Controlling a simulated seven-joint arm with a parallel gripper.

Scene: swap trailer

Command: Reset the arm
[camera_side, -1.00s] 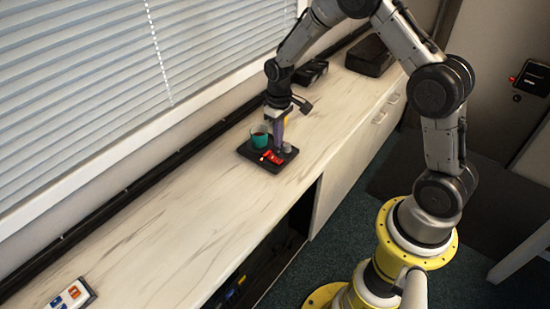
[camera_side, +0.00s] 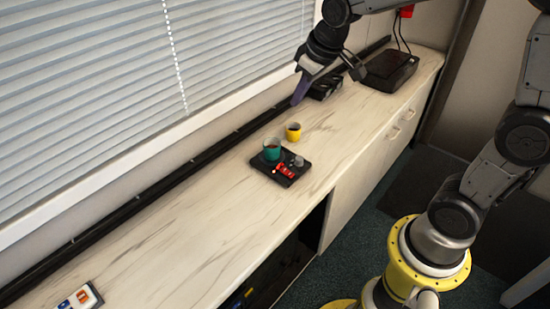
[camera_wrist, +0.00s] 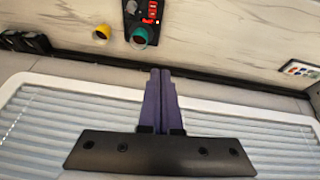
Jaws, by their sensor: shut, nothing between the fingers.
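My gripper (camera_side: 296,98) is shut and empty, raised above the back of the counter beyond the yellow cup. In the wrist view its two purple fingers (camera_wrist: 160,72) are pressed together, pointing toward the counter. A small yellow cup (camera_side: 293,131) stands upright on the counter, behind and apart from a dark tray (camera_side: 265,163). The tray bears a teal cup (camera_side: 271,150), a red object (camera_side: 285,171) and a small grey knob-like piece (camera_side: 298,161). The yellow cup (camera_wrist: 102,32) and the teal cup (camera_wrist: 140,38) also show in the wrist view.
The pale counter (camera_side: 180,220) is largely clear. A white panel with coloured blocks (camera_side: 80,299) lies at the front left. Dark boxes (camera_side: 390,70) stand at the far end. Window blinds (camera_side: 90,90) and a black rail (camera_side: 150,185) run along the back.

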